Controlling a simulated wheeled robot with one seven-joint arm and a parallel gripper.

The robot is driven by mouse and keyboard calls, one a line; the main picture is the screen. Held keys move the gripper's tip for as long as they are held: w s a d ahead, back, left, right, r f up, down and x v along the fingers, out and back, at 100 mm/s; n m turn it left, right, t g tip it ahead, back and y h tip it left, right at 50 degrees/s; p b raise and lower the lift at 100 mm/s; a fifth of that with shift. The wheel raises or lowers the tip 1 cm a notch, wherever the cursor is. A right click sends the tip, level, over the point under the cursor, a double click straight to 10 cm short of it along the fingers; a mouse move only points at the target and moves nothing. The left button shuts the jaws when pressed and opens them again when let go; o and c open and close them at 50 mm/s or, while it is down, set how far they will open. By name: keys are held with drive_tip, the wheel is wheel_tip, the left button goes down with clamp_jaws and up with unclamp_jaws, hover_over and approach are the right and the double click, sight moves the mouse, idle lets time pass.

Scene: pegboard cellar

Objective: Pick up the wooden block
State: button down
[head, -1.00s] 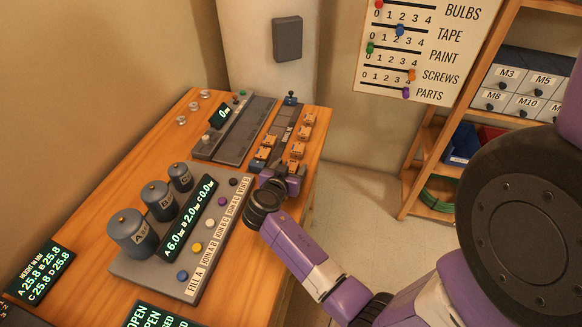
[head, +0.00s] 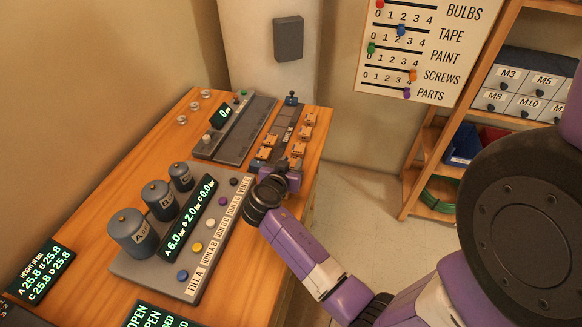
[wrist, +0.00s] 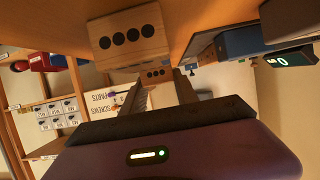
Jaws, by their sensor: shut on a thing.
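Several small wooden blocks with dark dots stand in two rows at the far end of the bench in the head view, one of them at the right (head: 309,119). My gripper (head: 288,172) is low over the bench at the near end of these rows. In the wrist view my gripper (wrist: 160,84) is shut on a wooden block (wrist: 155,75), whose dotted face shows between the fingertips. A second dotted block (wrist: 128,38) shows larger beside the fingers. I cannot tell whether the held block touches the bench.
A dark strip (head: 284,130) runs between the block rows. A grey device with a display (head: 235,130) stands left of it. The panel with tanks and buttons (head: 150,262) fills the nearer bench (head: 85,212). Shelves (head: 425,160) stand right, across open floor.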

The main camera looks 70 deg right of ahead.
sight(291, 165)
wheel_tip(291, 165, up, 18)
drive_tip(key=b, duration=0.1)
drive_tip(key=shift+r, duration=0.2)
drive_tip(key=shift+a, duration=0.1)
